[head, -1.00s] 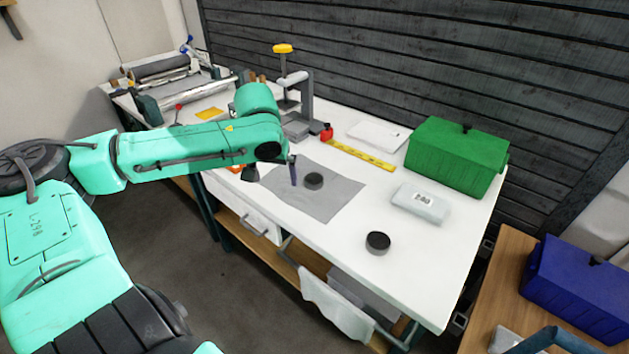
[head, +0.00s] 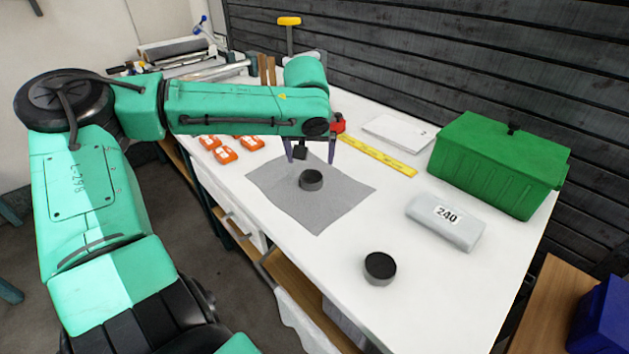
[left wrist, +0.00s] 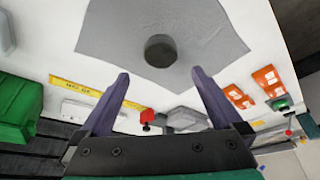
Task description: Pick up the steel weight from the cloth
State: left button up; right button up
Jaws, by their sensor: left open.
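The steel weight, a short dark grey cylinder (head: 311,180), stands on the grey cloth (head: 318,213) on the white table. It also shows in the left wrist view (left wrist: 160,51), beyond and between the fingertips. My left gripper (head: 311,156) is open and empty, above the far part of the cloth, with the weight apart from its fingers. In the left wrist view its two purple fingers (left wrist: 160,72) are spread wide. A second dark cylinder of similar look (head: 380,268) stands on bare table nearer the front. My right gripper is not in view.
A grey packet marked 240 (head: 445,222) and a green box (head: 498,163) stand to the right. A yellow ruler (head: 378,157) and a white pad (head: 398,132) lie behind. Several orange pieces (head: 225,155) lie left of the cloth. The table's front right is clear.

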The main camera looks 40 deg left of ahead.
aim_at(311, 177)
pick_arm(q)
jog(key=x, duration=1)
jog(key=shift+w+a, duration=0.1)
jog(key=shift+a, duration=0.05)
jog(key=c, duration=0.9)
grip_shut()
